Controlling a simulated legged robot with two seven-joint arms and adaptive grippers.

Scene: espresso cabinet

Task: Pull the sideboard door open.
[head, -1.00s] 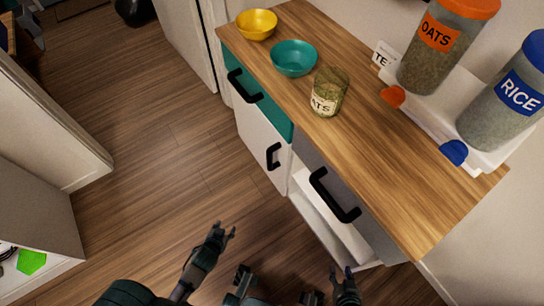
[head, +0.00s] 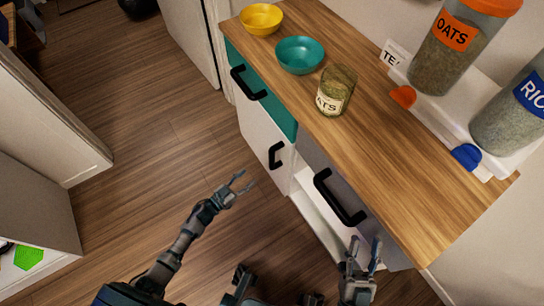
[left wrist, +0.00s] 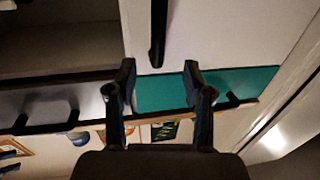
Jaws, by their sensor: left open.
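The sideboard's white door (head: 259,141) is closed below a teal drawer front (head: 270,112). Its small black upright handle (head: 276,155) is near its right edge. My left gripper (head: 246,180) is open and empty, a little left of and below the handle in the head view, apart from it. In the left wrist view, the handle (left wrist: 158,30) shows between and beyond the open fingers (left wrist: 160,70), against the white door (left wrist: 220,35). My right gripper (head: 365,246) has its fingers apart and empty, near the grey drawer front at the lower right.
The wooden top (head: 385,150) holds a yellow bowl (head: 261,18), a teal bowl (head: 299,55), a glass jar (head: 335,90) and a white rack with OATS (head: 450,50) and RICE containers. A grey drawer (head: 349,181) is above an open shelf. Floor left of the sideboard is clear.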

